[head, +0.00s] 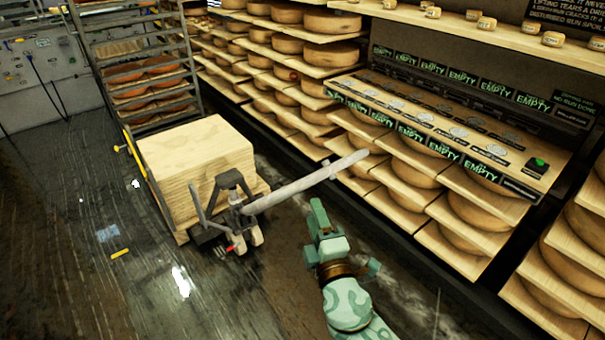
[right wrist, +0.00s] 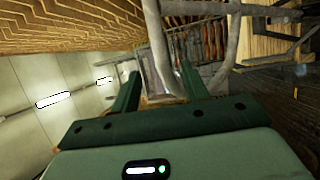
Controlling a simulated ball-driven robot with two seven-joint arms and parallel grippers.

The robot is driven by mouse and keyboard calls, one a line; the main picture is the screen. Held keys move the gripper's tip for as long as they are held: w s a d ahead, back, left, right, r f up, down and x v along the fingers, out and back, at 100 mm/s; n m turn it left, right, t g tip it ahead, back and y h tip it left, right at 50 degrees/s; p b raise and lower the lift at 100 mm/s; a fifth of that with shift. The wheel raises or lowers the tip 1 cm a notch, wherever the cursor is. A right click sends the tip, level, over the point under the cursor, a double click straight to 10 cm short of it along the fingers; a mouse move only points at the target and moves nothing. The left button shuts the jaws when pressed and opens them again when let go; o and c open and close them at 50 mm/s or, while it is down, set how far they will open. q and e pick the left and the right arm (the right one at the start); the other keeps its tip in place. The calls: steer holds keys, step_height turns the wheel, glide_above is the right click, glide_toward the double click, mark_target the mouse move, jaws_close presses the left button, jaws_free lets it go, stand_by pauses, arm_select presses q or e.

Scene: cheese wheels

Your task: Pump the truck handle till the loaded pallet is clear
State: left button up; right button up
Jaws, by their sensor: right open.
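The grey pallet truck (head: 238,222) stands at one end of a pallet stacked with pale boards (head: 195,150). Its handle (head: 310,182) slants up to the right from the truck's base, its far end near the cheese shelves. I cannot tell how far the pallet sits off the floor. My left gripper is not in view.
Shelves of cheese wheels (head: 405,170) and a sloped panel with green EMPTY labels (head: 410,133) run along the right. A tall rack (head: 140,60) stands behind the pallet. The dark wet floor (head: 80,270) at left is mostly clear, with a small yellow piece (head: 120,253) on it.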

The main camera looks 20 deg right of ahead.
steer(key=w+r, duration=0.1)
steer(key=w, duration=1)
steer(key=shift+w+d+r, duration=0.25)
steer(key=shift+d+r, duration=0.05)
steer(key=shift+r, duration=0.05)
jaws_close()
steer(key=shift+r, duration=0.1)
